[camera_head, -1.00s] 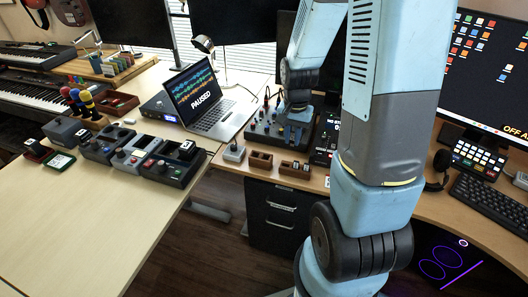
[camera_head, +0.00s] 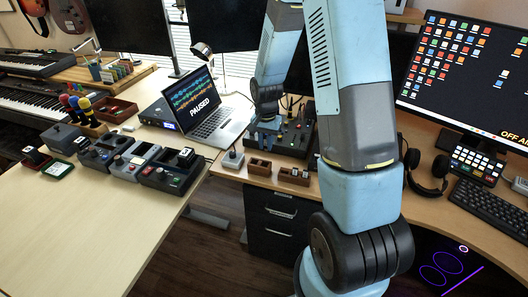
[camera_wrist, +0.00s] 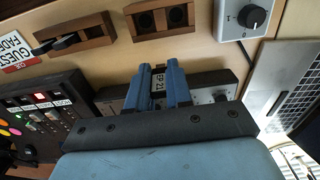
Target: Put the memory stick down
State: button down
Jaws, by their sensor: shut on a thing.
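My gripper (camera_wrist: 157,72) is shut on a small dark memory stick (camera_wrist: 158,79) with a white label, between its blue fingers in the wrist view. In the head view my gripper (camera_head: 268,122) is low over the left part of the black mixer (camera_head: 297,138); the stick is too small to make out there. A wooden two-slot holder (camera_wrist: 133,24) lies just beyond the fingertips, its two round-marked slots dark. A second wooden holder (camera_wrist: 92,25) to its left has dark pieces in it. The stick is apart from both holders.
A grey box with a knob (camera_wrist: 240,19) stands right of the holders, and the open laptop (camera_wrist: 262,85) is further right. A control panel with lit buttons (camera_wrist: 45,118) is at left. Bare desk shows around the holders. The left table's front is clear.

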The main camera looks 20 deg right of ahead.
jog(key=shift+w+a+f, duration=0.3)
jog(key=shift+w+f, duration=0.4)
jog(key=shift+f, duration=0.2)
jog(key=shift+w+a+f, duration=0.25)
jog(key=shift+w+f, duration=0.4)
jog(key=shift+f, duration=1.65)
jog(key=shift+f, duration=0.6)
jog(key=c, duration=1)
grip_release()
jog(key=shift+c, duration=0.2)
jog(key=shift+r, duration=0.1)
